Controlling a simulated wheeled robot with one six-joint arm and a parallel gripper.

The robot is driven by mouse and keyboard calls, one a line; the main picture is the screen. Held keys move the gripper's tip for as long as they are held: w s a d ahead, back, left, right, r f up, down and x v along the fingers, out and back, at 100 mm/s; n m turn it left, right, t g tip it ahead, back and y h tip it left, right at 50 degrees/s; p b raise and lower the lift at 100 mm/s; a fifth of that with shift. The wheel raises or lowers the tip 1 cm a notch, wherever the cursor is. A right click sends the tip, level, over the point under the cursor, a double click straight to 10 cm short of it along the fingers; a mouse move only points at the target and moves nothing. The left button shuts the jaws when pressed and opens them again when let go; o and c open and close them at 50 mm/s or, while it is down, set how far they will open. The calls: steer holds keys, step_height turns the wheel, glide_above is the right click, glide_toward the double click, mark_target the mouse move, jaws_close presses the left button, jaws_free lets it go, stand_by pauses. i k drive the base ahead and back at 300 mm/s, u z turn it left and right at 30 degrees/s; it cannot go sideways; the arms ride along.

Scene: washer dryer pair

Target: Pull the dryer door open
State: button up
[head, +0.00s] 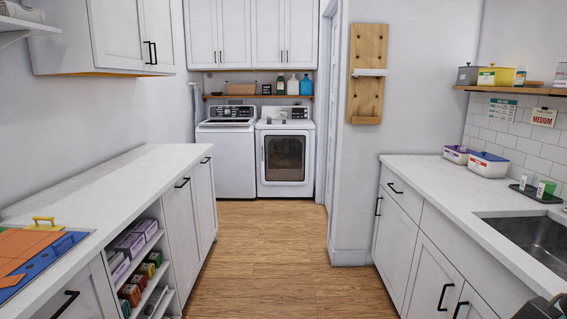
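The dryer (285,193) stands at the far end of the room, on the right of the white washer (226,175). It is white with a control panel on top. Its front door (284,158) has a dark window in a light frame and looks shut. A handle seems to run along the door's left edge, too small to make out well. My gripper is not visible; a dark piece at the bottom right corner is cut off and unclear.
A wooden floor (268,257) runs clear to the machines between the left counter (120,185) and the right counter (430,170) with its sink (525,240). A wall end with a wooden pegboard (367,95) juts out right of the dryer. A shelf (258,97) with bottles hangs above the machines.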

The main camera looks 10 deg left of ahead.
mark_target(285, 154)
steer(key=u, duration=0.15)
steer(key=i, duration=0.9)
steer(key=u, duration=0.55)
steer(key=i, duration=2.1)
steer(key=u, duration=0.35)
steer(key=i, duration=2.15)
steer(key=z, duration=0.45)
steer(key=i, duration=2.1)
steer(key=z, duration=0.75)
steer(key=i, duration=0.95)
steer(key=z, duration=0.15)
